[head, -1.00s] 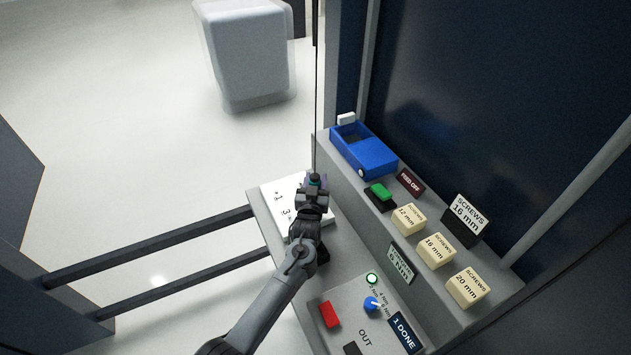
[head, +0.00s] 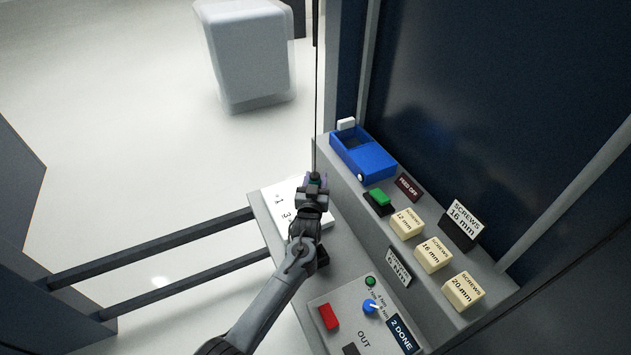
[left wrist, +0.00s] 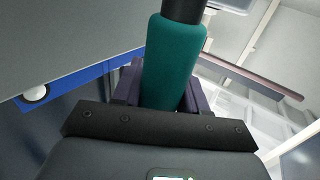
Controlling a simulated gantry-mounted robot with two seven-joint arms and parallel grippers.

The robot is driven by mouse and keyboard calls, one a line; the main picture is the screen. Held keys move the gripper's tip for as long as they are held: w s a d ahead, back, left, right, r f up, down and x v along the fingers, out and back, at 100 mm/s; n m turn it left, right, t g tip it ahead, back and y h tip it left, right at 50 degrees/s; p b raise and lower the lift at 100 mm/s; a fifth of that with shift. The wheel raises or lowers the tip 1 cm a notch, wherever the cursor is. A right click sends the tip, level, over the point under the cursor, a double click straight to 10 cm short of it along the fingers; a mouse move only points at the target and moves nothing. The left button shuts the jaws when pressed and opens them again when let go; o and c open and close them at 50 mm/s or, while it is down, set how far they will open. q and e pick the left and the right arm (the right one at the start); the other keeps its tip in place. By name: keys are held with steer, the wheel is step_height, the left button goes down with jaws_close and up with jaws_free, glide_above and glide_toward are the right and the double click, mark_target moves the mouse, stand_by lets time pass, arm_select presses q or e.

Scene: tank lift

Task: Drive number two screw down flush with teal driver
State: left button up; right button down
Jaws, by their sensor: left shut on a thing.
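My left gripper (head: 313,187) is shut on the teal driver (left wrist: 175,62); in the left wrist view its dark fingers stand on both sides of the teal handle. In the head view it is over the white plate (head: 282,204), whose marks 1 and 3 show. The number two screw is hidden behind the gripper and arm, so I cannot see how deep it sits. A sign (head: 402,334) on the front panel reads "2 DONE". My right gripper is not in view.
A blue open box (head: 376,163), a green button (head: 379,196) and cream screw blocks marked 12 (head: 407,223), 16 (head: 433,255) and 20 mm (head: 463,291) stand on the raised shelf. The front panel carries a red button (head: 328,317), a blue knob (head: 369,306) and a green lamp (head: 370,281).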

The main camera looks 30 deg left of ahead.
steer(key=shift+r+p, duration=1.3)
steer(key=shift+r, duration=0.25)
